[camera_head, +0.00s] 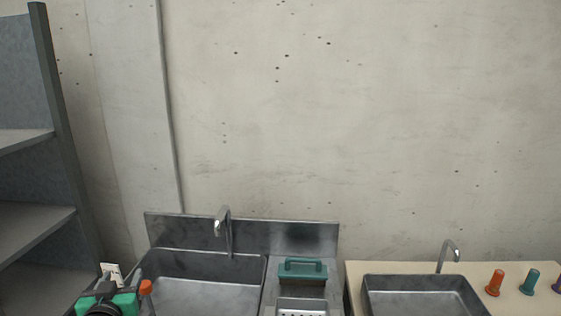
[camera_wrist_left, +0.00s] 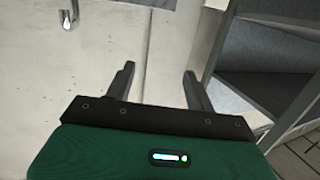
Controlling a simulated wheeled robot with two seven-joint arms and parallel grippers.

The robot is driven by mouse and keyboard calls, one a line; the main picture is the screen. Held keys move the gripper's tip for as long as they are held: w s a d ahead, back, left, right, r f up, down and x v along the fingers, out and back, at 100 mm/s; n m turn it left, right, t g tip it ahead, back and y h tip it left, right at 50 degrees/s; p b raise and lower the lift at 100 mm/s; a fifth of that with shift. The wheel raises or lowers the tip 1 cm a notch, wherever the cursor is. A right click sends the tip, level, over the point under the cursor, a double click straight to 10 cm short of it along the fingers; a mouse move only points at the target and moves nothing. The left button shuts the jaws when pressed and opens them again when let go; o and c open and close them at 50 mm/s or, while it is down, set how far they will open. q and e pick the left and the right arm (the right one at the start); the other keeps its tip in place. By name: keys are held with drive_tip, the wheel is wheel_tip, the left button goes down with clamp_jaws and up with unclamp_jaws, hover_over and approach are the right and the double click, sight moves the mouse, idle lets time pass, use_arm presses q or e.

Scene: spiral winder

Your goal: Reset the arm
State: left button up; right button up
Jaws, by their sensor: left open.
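My left gripper (camera_head: 108,300), green and black, shows at the bottom left edge of the head view, in front of the counter's left end. In the left wrist view, its two dark fingers (camera_wrist_left: 159,72) stand wide apart with nothing between them. The fingers point toward a pale surface, beside the grey shelf. My right gripper is in neither view.
A metal sink (camera_head: 205,265) with a tap (camera_head: 223,228) lies near the left gripper. A teal-handled device (camera_head: 303,270) stands right of it, then a second sink (camera_head: 420,282). Orange (camera_head: 495,283) and teal (camera_head: 530,282) items stand far right. Grey shelving (camera_head: 38,224) borders the left.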

use_arm(q)
drive_tip(key=s+d+f+m+g+h, duration=0.1)
drive_tip(key=s+d+f+g, duration=0.25)
drive_tip(key=s+f, duration=0.45)
drive_tip(key=s+d+f+m+g+h, duration=0.1)
drive_tip(key=s+d+f+g, duration=0.25)
drive_tip(key=s+f, duration=0.5)
drive_tip(key=s+d+f+m+g+h, duration=0.1)
drive_tip(key=s+d+f+g, duration=0.25)
drive_tip(key=s, duration=0.45)
drive_tip(key=s+d+f+m+g+h, duration=0.1)
drive_tip(key=s+d+f+g, duration=0.15)
drive_tip(key=s+f, duration=0.35)
wheel_tip(320, 180, down, 30)
drive_tip(key=s+g, duration=0.1)
drive_tip(key=s, duration=0.1)
drive_tip(key=s+a+f, duration=0.1)
drive_tip(key=s+f, duration=0.8)
drive_tip(key=s+a+f+g, duration=0.1)
drive_tip(key=s+a+f, duration=0.1)
drive_tip(key=s+f, duration=0.7)
drive_tip(key=shift+s+a+f+m, duration=0.3)
drive_tip(key=shift+f+m, duration=0.1)
drive_tip(key=shift+f, duration=0.25)
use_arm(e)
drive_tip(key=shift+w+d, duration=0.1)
